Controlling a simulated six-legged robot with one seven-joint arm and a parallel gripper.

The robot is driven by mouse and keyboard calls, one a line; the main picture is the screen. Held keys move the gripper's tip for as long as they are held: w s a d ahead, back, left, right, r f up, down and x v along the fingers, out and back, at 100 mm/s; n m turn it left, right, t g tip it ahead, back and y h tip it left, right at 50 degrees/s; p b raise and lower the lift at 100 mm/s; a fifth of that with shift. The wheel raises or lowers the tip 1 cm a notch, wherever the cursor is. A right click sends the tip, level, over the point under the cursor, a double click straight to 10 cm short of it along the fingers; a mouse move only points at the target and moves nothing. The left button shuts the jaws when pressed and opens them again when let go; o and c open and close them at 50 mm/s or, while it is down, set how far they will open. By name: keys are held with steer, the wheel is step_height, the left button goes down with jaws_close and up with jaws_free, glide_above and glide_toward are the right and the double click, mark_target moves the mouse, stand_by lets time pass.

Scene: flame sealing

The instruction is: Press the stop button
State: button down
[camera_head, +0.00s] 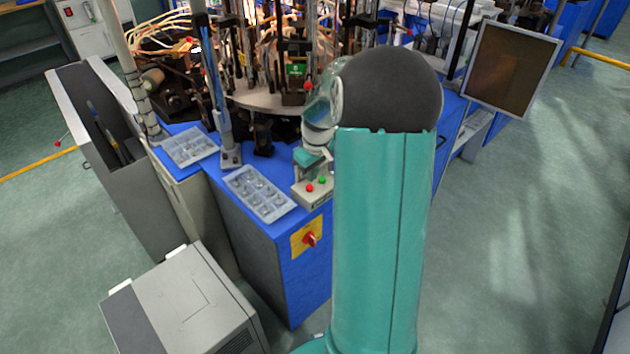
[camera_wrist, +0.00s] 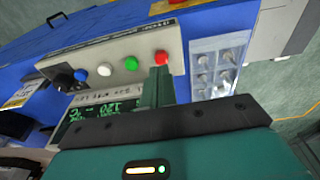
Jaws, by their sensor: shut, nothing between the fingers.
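The red button (camera_wrist: 161,57), apparently the stop button, is at one end of a light-coloured control box (camera_wrist: 115,58). A green button (camera_wrist: 131,63) and a white button (camera_wrist: 104,69) sit beside it. My gripper (camera_wrist: 157,72) is shut and empty. Its fingertips appear just below the red button in the wrist view, at or very near it; I cannot tell whether they touch. In the head view, the red button (camera_head: 309,187) and green button (camera_head: 322,180) show on the box at the blue table's edge, with my gripper just above, partly hidden by my arm.
A clear tray of small parts (camera_head: 260,193) lies beside the control box. A second tray (camera_head: 190,146) is farther left. A red rotary switch on a yellow plate (camera_head: 307,237) is on the blue cabinet's front. Machinery stands behind; a grey cabinet (camera_head: 185,305) stands at lower left.

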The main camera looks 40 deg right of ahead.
step_height(320, 180, up, 9)
steer(key=s, duration=0.1)
steer(key=shift+a+r, duration=0.15)
steer(key=shift+s, duration=0.1)
stand_by(0.3)
stand_by(0.4)
steer(key=s+a+r+t+h, duration=0.1)
steer(key=s+a+r, duration=0.25)
steer(key=a, duration=0.55)
steer(key=s+a+r, duration=0.2)
steer(key=a+r, duration=0.3)
steer(key=a, duration=0.4)
steer(key=s+a+t+y, duration=0.1)
steer(key=s+a+t, duration=0.1)
steer(key=s+a, duration=0.9)
steer(key=shift+s+a+r+m+t, duration=0.3)
steer(key=shift+s+a+r+t, duration=0.1)
steer(key=shift+s, duration=0.1)
